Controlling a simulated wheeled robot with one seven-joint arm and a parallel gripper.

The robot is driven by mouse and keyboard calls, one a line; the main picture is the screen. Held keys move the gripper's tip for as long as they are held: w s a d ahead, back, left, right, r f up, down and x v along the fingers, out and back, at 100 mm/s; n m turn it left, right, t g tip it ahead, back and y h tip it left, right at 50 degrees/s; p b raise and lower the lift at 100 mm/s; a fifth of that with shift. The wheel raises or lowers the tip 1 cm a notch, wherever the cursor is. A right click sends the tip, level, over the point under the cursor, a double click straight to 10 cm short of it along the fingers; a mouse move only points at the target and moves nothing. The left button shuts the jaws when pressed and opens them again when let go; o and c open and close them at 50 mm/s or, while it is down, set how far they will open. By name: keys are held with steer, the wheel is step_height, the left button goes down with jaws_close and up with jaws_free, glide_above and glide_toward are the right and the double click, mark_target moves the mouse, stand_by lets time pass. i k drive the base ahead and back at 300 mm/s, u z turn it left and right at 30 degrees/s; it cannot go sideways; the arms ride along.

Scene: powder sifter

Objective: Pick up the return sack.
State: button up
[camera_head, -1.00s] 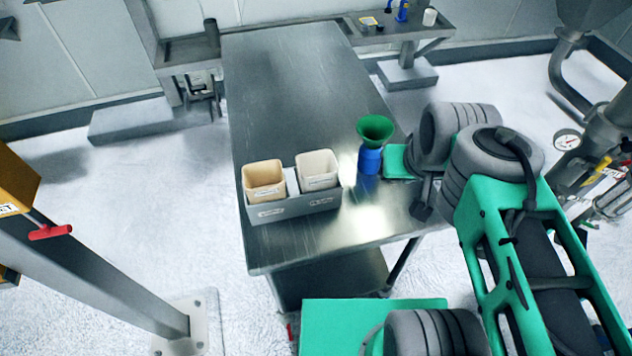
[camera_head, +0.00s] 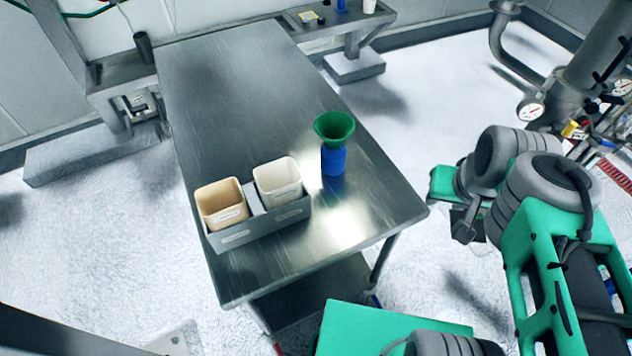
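Two open-topped containers stand side by side in a grey divided tray (camera_head: 232,238) on the near end of the metal table. The left one is tan (camera_head: 222,207) and the right one is white (camera_head: 279,185). Their labels are too small to read, and I cannot tell which, if either, is the return sack. My gripper (camera_head: 464,226) is at the right, past the table's right edge and well apart from the tray. Its dark fingers point down. They are too small to tell open from shut, and I see nothing held.
A blue bottle with a green funnel (camera_head: 334,130) on top stands right of the tray. The metal table (camera_head: 230,85) is clear behind it. A wall bench (camera_head: 350,22) with small items is at the back. Pipes and a gauge (camera_head: 531,112) stand at the right.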

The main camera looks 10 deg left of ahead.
mark_target(278, 183)
steer(key=z, duration=0.05)
steer(key=k, duration=0.95)
steer(key=u, duration=1.75)
steer(key=i, duration=0.5)
steer(key=u, duration=0.1)
